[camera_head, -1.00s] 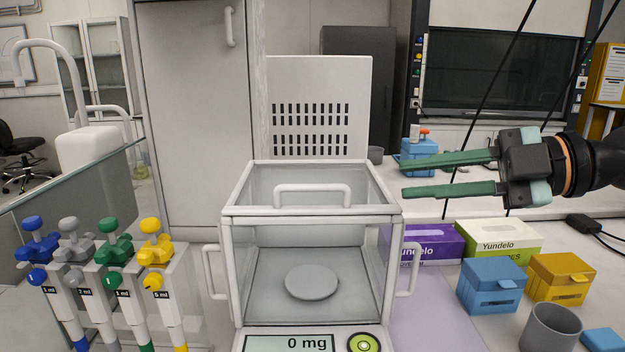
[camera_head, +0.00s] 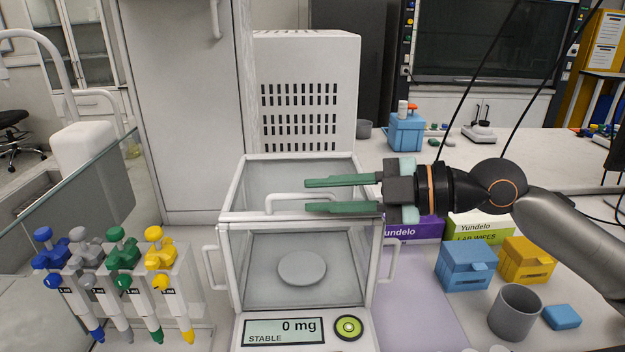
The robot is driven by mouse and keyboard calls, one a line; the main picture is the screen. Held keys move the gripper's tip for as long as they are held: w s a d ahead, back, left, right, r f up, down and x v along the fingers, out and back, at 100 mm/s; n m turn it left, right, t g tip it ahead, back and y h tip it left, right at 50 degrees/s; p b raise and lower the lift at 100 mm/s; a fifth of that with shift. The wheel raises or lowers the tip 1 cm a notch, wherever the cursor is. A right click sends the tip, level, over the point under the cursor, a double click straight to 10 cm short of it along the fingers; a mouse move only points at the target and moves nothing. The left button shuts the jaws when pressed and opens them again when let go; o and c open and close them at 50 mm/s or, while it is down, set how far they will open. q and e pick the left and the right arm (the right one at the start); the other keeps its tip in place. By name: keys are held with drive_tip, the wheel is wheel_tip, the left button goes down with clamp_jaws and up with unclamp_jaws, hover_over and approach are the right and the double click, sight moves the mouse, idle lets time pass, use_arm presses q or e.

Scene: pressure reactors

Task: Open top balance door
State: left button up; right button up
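The balance (camera_head: 280,330) stands in the middle, with a glass draft shield around its round pan (camera_head: 302,268). Its display reads 0 mg, STABLE. The top door (camera_head: 262,178) looks closed, with a white bar handle (camera_head: 285,199) along its front part. My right gripper (camera_head: 308,195) comes in from the right with two green fingers apart. The fingertips are at the right end of the top handle in the picture. I cannot tell whether the handle lies between them or whether they touch it. My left gripper is not in view.
A pipette rack (camera_head: 120,270) stands at the left beside a glass panel. Glove and wipe boxes (camera_head: 480,225), blue (camera_head: 466,268) and yellow (camera_head: 526,262) boxes and a grey cup (camera_head: 514,312) stand at the right. A vented white housing (camera_head: 305,75) rises behind the balance.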

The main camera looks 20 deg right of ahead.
drive_tip(key=shift+x, duration=0.95)
clamp_jaws()
idle(0.8)
